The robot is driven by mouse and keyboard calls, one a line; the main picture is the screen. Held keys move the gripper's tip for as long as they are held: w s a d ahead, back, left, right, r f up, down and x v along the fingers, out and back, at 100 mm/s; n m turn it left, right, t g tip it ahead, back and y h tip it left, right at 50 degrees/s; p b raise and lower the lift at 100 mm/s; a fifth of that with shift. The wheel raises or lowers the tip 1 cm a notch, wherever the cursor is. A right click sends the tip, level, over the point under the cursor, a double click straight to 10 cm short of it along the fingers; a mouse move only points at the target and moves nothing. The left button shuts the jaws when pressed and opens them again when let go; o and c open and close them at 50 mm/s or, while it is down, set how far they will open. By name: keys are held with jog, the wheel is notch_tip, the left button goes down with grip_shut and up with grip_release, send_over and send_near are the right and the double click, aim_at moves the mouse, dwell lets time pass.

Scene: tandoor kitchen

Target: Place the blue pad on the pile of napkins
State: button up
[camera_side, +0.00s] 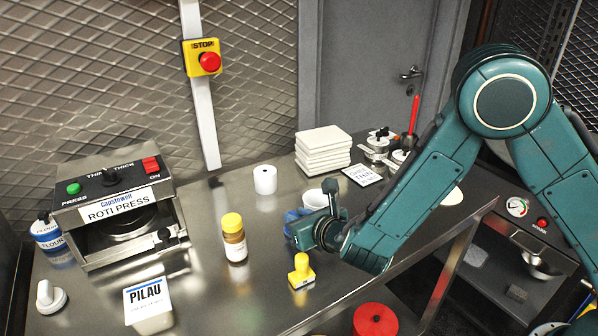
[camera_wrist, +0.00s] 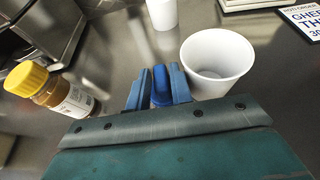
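The blue pad (camera_wrist: 160,84) shows as a narrow blue shape between the two fingers of my gripper (camera_wrist: 158,90) in the wrist view. The fingers close on it from both sides. In the side view my gripper (camera_side: 300,224) is low over the steel counter, with blue at its tip; whether the pad touches the counter is unclear. The pile of napkins (camera_side: 323,150) is a neat white stack at the back of the counter, above and slightly right of my gripper in the picture. Its edge (camera_wrist: 247,4) shows at the wrist view's top right.
A white cup (camera_wrist: 217,65) stands close beside my gripper. A yellow-capped jar (camera_side: 234,240), yellow-handled object (camera_side: 301,270) and white roll (camera_side: 265,180) stand nearby. A sign card (camera_side: 361,175) and canisters (camera_side: 377,146) are right of the napkins. The roti press (camera_side: 120,215) is left.

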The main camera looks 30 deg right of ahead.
grip_shut()
jog(key=shift+r, duration=0.15)
jog(key=shift+a+r, duration=0.2)
jog(key=shift+r, duration=0.9)
notch_tip(320, 180, up, 9)
jog(key=a, duration=1.9)
jog(key=shift+a, duration=0.3)
